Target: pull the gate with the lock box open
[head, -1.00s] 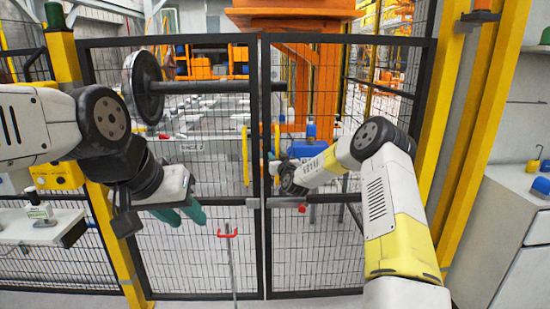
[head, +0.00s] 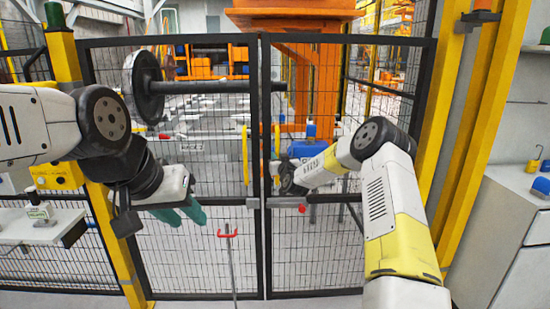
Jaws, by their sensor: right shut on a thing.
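The wire-mesh gate has two black-framed leaves that meet near the middle of the head view. The right leaf (head: 335,265) carries a grey lock box (head: 285,202) with a red knob (head: 302,208) at its inner edge. A yellow upright handle (head: 277,140) is above the box. My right gripper (head: 275,175) is shut on this handle, with its fingers mostly hidden by the wrist. The leaves look in line, with no clear gap between them. My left gripper (head: 188,214), with teal fingers, hangs before the left leaf (head: 190,265). Its opening is unclear, and it holds nothing visible.
Yellow posts (head: 478,130) flank the gate. A grey cabinet (head: 505,220) stands at the right and a small white table (head: 30,228) with a bottle at the left. A red-topped stand (head: 228,233) is before the left leaf. A wheelset (head: 145,88) lies behind the mesh.

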